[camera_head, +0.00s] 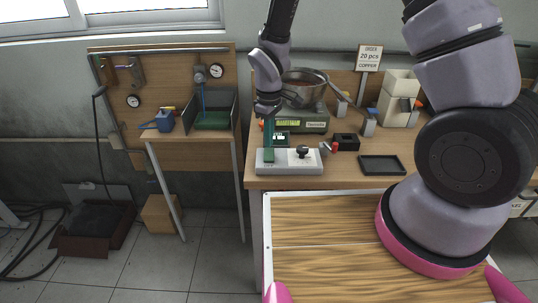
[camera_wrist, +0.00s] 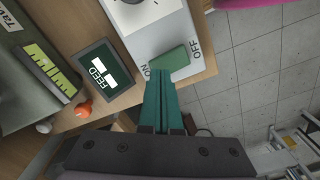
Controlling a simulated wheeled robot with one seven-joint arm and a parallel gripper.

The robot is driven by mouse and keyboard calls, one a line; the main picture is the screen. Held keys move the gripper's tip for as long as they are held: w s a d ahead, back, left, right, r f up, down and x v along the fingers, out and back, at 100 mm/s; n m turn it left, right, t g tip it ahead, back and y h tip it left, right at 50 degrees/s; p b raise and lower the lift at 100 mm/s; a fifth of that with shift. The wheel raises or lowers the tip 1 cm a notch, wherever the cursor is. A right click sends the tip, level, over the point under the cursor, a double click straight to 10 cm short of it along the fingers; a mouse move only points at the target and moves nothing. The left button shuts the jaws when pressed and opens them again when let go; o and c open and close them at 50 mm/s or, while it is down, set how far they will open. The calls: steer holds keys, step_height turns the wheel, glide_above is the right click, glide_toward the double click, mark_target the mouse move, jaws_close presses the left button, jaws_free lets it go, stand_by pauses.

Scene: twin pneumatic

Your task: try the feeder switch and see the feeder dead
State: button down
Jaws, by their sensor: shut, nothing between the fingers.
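The feeder switch is a green rocker (camera_wrist: 168,62) on a pale grey box (camera_head: 309,167). ON is lettered at its left end and OFF at its right in the wrist view. My gripper (camera_wrist: 161,74) is shut and empty, its green fingertips over the rocker near the ON end. In the head view my gripper (camera_head: 268,148) points straight down above the rocker. I cannot tell if the tips touch it or which way it is tilted.
A scale (camera_head: 312,124) with a lit display carries a metal pan (camera_head: 303,88). A black knob (camera_head: 302,151) sits on the switch box. A black tray (camera_head: 382,165) and a small black box (camera_head: 346,142) lie to the right. A second bench (camera_head: 165,134) stands left across a gap.

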mark_target(269, 150)
steer(key=shift+f, duration=0.95)
stand_by(0.3)
steer(key=shift+r, duration=3.55)
steer(key=shift+r, duration=0.1)
steer(key=d+r+m+t+y, duration=0.15)
steer(key=d+r+m, duration=0.25)
steer(key=d+r, duration=0.45)
steer(key=d+r+m+t, duration=0.2)
steer(key=d+r+m, duration=0.25)
steer(key=r, duration=0.75)
steer(key=s+d+r+m+t, duration=0.3)
steer(key=s+d+r+m, duration=0.4)
steer(key=s+d+r, duration=0.2)
steer(key=s+r, duration=0.2)
steer(key=s, duration=0.1)
steer(key=shift+s+d+r+t, duration=0.15)
steer(key=shift+d+r+t, duration=0.15)
steer(key=shift+d+t, duration=0.1)
